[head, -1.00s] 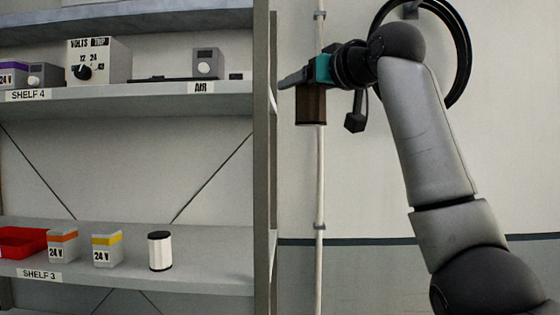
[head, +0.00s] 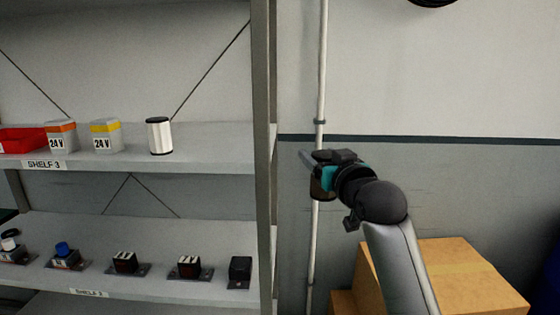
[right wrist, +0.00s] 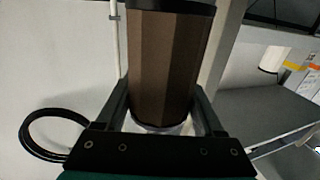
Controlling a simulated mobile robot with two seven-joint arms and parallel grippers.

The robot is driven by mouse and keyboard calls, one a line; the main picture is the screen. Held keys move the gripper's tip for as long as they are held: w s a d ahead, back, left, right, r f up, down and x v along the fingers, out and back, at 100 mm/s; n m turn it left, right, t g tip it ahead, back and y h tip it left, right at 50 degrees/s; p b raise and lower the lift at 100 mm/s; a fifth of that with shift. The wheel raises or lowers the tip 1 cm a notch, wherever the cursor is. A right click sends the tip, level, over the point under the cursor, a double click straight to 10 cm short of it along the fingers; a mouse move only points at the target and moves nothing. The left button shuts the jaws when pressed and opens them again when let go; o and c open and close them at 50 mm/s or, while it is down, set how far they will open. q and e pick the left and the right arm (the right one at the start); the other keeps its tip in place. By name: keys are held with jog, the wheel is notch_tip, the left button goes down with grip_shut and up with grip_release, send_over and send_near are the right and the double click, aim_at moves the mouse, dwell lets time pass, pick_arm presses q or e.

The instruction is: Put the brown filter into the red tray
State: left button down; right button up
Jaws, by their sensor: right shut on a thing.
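My right gripper (head: 318,170) is to the right of the shelf post in the head view. It is shut on the brown filter (head: 322,188), which is mostly hidden behind the gripper there. In the right wrist view the brown filter (right wrist: 165,60) is a ribbed brown cylinder with dark end rims, standing between the two fingers (right wrist: 165,110). The red tray (head: 22,140) sits on shelf 3 at the left edge of the head view, partly cut off. The filter is held in the air, well to the right of the tray. My left gripper is not in view.
On shelf 3 (head: 210,160), an orange-topped box (head: 61,135), a yellow-topped box (head: 106,136) and a white cylinder (head: 159,136) stand right of the tray. The shelf post (head: 264,200) stands between my gripper and the shelves. Cardboard boxes (head: 460,275) stand at lower right.

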jog(key=s+d+f+m+h+b, duration=0.15)
jog(key=s+f, duration=0.35)
jog(key=f, duration=0.7)
jog(key=s+d+f+h+b, duration=0.1)
jog(key=s+d+f+b, duration=0.1)
jog(key=s+f, duration=0.6)
jog(key=s+d+f+m+h+b, duration=0.1)
jog(key=s+f+b, duration=0.4)
jog(key=s, duration=1)
notch_tip(320, 180, down, 3)
jog(key=shift+s+d+t+h+b, duration=0.3)
jog(key=shift+d+h, duration=0.25)
jog(key=shift+d, duration=0.55)
